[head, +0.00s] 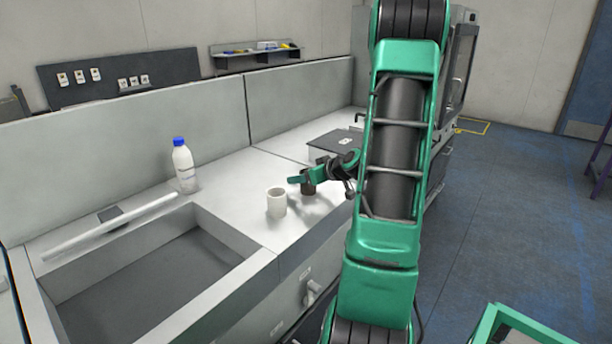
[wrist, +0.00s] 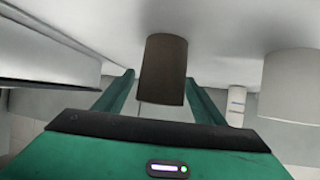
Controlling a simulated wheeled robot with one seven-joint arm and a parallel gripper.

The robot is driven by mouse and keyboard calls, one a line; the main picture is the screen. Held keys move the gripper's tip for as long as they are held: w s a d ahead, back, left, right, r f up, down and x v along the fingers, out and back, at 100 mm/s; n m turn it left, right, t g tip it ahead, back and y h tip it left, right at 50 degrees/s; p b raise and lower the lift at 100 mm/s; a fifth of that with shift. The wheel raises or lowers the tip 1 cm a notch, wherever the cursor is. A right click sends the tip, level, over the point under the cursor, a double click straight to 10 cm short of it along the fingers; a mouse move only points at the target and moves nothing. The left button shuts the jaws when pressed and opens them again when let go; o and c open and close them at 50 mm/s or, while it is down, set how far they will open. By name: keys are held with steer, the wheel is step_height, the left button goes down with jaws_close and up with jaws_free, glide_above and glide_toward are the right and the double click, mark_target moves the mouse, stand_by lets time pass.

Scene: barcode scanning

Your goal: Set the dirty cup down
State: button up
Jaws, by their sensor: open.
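The dark brown cup (head: 308,188), which I take to be the dirty cup, appears to stand upright on the white counter, right of the white cup. My gripper (head: 304,180) is at its level in the head view, with the arm partly in front. In the wrist view, which looks upside down, the brown cup (wrist: 163,70) sits between the two spread green fingers of my gripper (wrist: 160,82). Gaps show on both sides of it, so the jaws are open around it. Its base contact is not clear in the head view.
A white cup (head: 276,203) stands close to the left, also in the wrist view (wrist: 292,85). A blue-capped bottle (head: 184,166) stands behind the sink (head: 228,238). A dark flat-topped device (head: 334,143) lies beyond my gripper. The counter's front edge is near.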

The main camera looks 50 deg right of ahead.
steer(key=v, duration=1.1)
stand_by(0.3)
